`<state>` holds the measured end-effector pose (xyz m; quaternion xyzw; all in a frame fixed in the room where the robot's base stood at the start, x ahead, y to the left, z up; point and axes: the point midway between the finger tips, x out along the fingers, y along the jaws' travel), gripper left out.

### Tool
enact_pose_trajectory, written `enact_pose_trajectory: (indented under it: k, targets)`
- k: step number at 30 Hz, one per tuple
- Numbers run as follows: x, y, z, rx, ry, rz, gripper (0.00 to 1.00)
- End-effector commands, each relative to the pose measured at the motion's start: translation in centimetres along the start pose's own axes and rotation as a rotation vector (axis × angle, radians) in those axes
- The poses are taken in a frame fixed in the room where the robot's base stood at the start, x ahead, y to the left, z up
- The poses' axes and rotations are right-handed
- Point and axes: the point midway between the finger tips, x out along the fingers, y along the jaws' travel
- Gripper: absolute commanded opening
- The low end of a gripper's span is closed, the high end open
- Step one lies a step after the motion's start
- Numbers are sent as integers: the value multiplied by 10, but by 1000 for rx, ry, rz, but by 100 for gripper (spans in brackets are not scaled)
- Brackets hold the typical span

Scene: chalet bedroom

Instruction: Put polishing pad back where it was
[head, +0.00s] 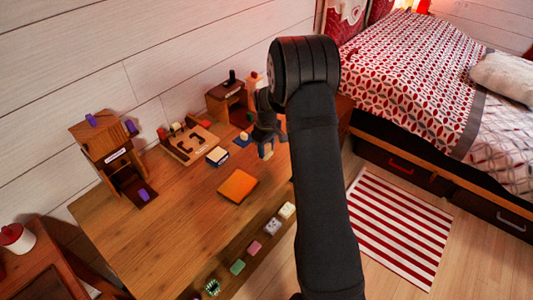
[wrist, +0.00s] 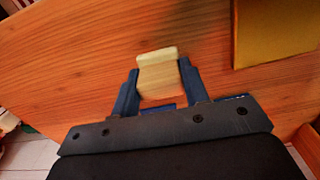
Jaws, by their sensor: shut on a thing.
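My gripper (wrist: 158,82) is shut on a small cream block, which I take to be the polishing pad (wrist: 160,76). In the wrist view the two blue fingers press on its left and right sides, and its far end sticks out past the fingertips. In the head view my gripper (head: 266,152) is over the back right part of the wooden table (head: 160,235). The pad (head: 268,155) shows there as a small pale spot between the fingers. I cannot tell whether it touches the table.
An orange square (head: 238,186) lies left of and nearer than my gripper. Several small coloured blocks (head: 254,247) line the front edge.

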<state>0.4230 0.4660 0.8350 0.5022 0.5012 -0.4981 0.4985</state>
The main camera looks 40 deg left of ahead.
Motion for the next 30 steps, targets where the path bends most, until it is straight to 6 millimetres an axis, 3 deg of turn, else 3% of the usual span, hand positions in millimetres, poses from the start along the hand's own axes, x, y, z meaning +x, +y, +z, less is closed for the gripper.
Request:
enact_pose_trajectory:
  k: [5,16,17,20,30]
  targets:
    - [26,0,1,1,-2,-1,16]
    - [31,0,1,1,0,1,16]
    - [31,0,1,1,0,1,43]
    - [30,0,1,1,0,1,63]
    - [27,0,1,1,1,1,63]
